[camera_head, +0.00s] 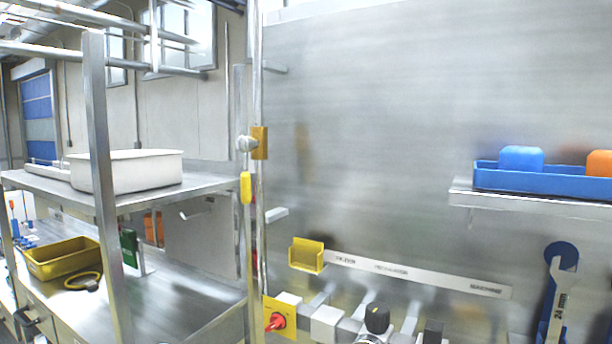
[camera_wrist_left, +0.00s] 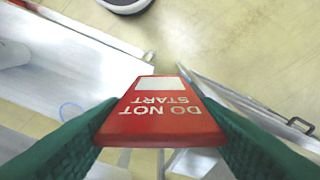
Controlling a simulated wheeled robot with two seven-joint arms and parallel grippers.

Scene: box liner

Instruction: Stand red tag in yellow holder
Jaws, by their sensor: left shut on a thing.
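The red tag (camera_wrist_left: 160,108) is a flat plate with white lettering "DO NOT START", upside down in the left wrist view, and a white patch near its far edge. My left gripper (camera_wrist_left: 158,120) has its two green fingers shut on the tag's sides. The tag is held above a pale floor and metal surfaces. The yellow holder (camera_head: 307,255) is a small open pocket at the left end of a labelled strip on the metal wall in the head view. Neither gripper is recognisable in the head view, and the holder is not recognisable in the wrist view.
Below the holder are a red knob on a yellow plate (camera_head: 279,317) and a black knob (camera_head: 377,318). A vertical pipe (camera_head: 260,200) stands left of it. A shelf at right bears a blue tray (camera_head: 540,181). A yellow bin (camera_head: 62,260) sits on the left bench.

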